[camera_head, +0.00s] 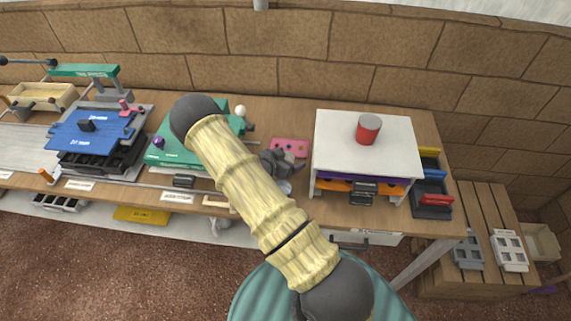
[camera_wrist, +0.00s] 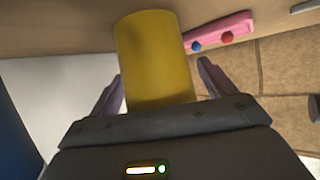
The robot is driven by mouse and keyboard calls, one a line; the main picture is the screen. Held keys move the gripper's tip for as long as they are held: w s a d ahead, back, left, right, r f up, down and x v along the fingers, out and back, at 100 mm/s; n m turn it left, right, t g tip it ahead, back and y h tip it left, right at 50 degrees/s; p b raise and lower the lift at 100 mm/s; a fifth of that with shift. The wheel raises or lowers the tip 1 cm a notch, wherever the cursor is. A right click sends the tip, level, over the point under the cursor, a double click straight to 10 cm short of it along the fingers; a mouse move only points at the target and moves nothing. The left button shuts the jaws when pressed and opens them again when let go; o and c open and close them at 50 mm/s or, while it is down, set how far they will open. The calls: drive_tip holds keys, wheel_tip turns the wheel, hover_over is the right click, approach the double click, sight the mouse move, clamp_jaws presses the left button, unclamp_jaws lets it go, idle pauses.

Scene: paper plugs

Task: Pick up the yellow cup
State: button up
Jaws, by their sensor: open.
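The yellow cup (camera_wrist: 155,55) shows large in the wrist view, between the two fingers of my gripper (camera_wrist: 160,82). The fingers are open, one on each side of the cup. A small gap shows at the right finger; at the left finger I cannot tell whether it touches. The palm edge hides the cup's near end. In the head view my gripper (camera_head: 284,163) is low over the bench, left of the white stand, and I cannot make out the yellow cup there.
A white stand (camera_head: 335,130) with a red cup (camera_head: 368,128) on top is close to the right of my gripper. A pink plate (camera_head: 290,147) lies just behind it, also in the wrist view (camera_wrist: 218,33). A green machine (camera_head: 175,152) stands to the left. A brick wall backs the bench.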

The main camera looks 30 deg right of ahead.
drive_tip(key=c, duration=1.1)
drive_tip(key=shift+r, duration=0.1)
wheel_tip(320, 180, up, 10)
drive_tip(key=shift+f+b, duration=0.1)
drive_tip(key=shift+b, duration=0.5)
